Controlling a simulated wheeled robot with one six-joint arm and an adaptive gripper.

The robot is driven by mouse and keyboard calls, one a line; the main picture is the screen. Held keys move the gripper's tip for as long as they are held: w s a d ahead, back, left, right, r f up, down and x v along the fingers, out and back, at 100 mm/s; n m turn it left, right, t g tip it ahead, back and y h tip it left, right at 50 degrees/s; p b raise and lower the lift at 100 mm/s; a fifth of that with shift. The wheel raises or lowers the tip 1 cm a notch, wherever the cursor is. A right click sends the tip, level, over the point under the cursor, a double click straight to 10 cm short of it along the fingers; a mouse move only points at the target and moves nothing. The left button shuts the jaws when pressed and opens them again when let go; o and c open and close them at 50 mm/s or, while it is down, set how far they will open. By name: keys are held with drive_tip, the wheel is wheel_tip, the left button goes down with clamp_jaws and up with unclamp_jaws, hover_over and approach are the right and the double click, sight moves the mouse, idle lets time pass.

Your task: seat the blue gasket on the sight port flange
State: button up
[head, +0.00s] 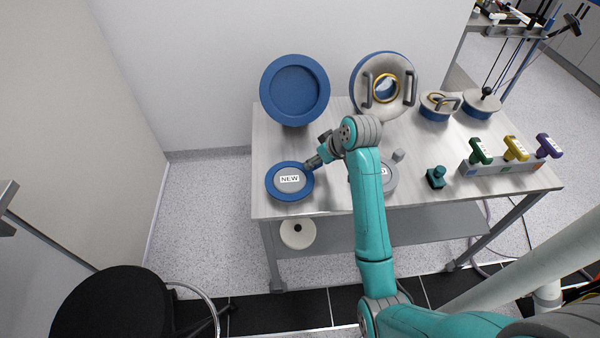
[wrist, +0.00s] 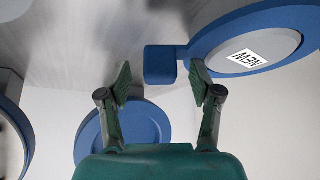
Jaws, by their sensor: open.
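The blue gasket (head: 276,193) lies around a grey disc marked NEW at the table's front left. In the wrist view the gasket (wrist: 203,50) has a square blue tab (wrist: 160,64). My gripper (head: 314,163) is at the gasket's right rear edge. In the wrist view its open fingers (wrist: 160,82) stand on either side of the tab, with gaps showing. Two round upright pieces stand at the back: a blue dished one (head: 295,91) and a blue-rimmed grey one with handles and a yellow ring (head: 401,76). I cannot tell which is the sight port flange.
A second grey disc (head: 389,181) is partly hidden behind my arm. Right of it are a small dark green piece (head: 436,177) and a grey block with green, yellow and purple handles (head: 514,167). Two round lidded pieces (head: 481,105) (head: 436,107) stand behind.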

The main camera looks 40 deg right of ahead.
drive_tip(key=shift+w+f, duration=0.1)
drive_tip(key=shift+f, duration=0.1)
drive_tip(key=c, duration=1.2)
wheel_tip(320, 180, up, 10)
drive_tip(key=shift+r, duration=0.1)
clamp_jaws()
